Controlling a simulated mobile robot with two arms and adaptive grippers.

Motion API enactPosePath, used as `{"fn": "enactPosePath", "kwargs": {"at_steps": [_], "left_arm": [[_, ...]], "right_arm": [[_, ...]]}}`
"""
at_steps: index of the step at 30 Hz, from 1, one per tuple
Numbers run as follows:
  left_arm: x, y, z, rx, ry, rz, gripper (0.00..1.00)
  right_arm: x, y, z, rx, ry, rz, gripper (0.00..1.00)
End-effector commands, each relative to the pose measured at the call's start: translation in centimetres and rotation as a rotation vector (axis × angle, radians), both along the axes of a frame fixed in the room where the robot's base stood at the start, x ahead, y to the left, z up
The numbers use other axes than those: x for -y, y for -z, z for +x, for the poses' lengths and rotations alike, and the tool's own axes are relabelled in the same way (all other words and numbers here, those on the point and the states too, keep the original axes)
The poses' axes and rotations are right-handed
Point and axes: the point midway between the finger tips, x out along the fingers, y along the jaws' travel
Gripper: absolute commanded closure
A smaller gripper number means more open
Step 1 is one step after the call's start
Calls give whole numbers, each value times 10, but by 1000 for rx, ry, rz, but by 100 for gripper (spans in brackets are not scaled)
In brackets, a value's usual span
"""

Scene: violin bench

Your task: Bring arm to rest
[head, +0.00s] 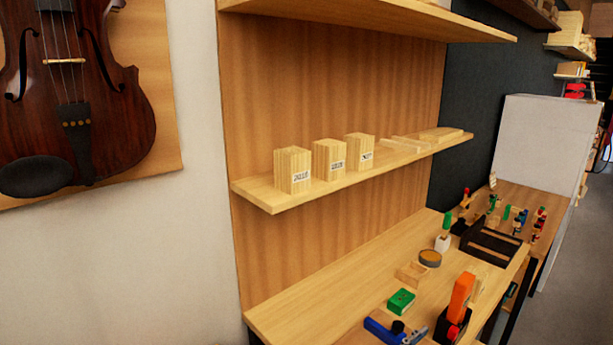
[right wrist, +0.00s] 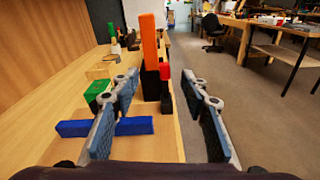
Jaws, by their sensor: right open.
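My right gripper (right wrist: 160,80) is open and shows in the right wrist view, one finger on each side. Nothing is held between its fingers. Its left finger is over the bench near the blue bar (right wrist: 135,126), and its right finger appears against the grey floor beyond the bench edge. An orange upright piece on a black base (right wrist: 148,45) stands ahead of the gap between the fingers. In the head view, a small part at the bottom, beside the blue bar (head: 378,328), may be a fingertip. My left gripper is in neither view.
The bench (head: 330,300) holds a green box (head: 401,301), a round tin (head: 430,258), a small wooden piece (head: 411,272) and a black rack (head: 487,244). A shelf (head: 270,197) above carries three wooden blocks (head: 329,160). A violin (head: 75,90) hangs at left. Open floor (right wrist: 235,100) lies right of the bench.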

Motion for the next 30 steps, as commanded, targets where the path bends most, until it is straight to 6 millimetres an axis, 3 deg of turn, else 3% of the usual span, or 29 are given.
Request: {"fn": "enactPosePath", "kwargs": {"at_steps": [11, 17, 22, 30], "left_arm": [[12, -1, 12, 18, -4, -15, 57], [8, -1, 9, 13, -2, -10, 57], [6, -1, 7, 11, -1, -8, 57], [6, 0, 5, 7, -1, -7, 57]], "right_arm": [[24, 70, -60, 144, 136, 488, 59], [27, 121, -122, 285, 330, 914, 59], [9, 153, -190, 435, 612, 1337, 59], [-30, 157, -260, 562, 989, 1711, 59]]}}
